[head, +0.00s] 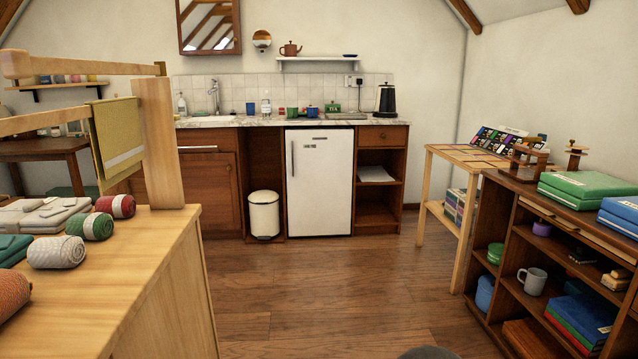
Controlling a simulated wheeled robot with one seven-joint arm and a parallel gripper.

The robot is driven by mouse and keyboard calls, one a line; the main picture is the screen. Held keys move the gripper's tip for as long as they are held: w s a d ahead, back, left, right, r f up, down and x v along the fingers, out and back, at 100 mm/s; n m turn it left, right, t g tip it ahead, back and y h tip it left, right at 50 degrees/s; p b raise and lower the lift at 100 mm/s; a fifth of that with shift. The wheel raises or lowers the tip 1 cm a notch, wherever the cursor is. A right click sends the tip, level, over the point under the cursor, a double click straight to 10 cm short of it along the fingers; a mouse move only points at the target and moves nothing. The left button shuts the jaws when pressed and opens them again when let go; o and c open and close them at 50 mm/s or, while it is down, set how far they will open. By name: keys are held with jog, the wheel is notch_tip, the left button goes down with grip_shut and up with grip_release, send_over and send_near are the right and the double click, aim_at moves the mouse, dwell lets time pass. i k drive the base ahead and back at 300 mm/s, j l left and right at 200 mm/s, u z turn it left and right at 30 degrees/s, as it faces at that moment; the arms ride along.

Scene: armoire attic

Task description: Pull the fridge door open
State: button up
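The fridge (325,190) is a small white unit under the marble-look counter at the back of the room. Its door is shut. A thin vertical handle (293,160) runs along the upper left side of the door. My gripper is not in view.
Open wooden floor (330,280) leads to the fridge. A white pedal bin (264,214) stands just left of it. A pale wooden bench (170,270) with yarn borders the left. A dark shelf unit (500,220) and light table (447,190) border the right.

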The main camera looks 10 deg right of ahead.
aim_at(319, 161)
jog(key=i, duration=0.85)
jog(key=i+z, duration=0.1)
jog(key=i, duration=0.7)
jog(key=i+z, duration=0.1)
jog(key=i, duration=0.75)
jog(key=i+j, duration=0.15)
jog(key=i, duration=0.65)
jog(key=i+j+z, duration=0.1)
jog(key=i, duration=0.75)
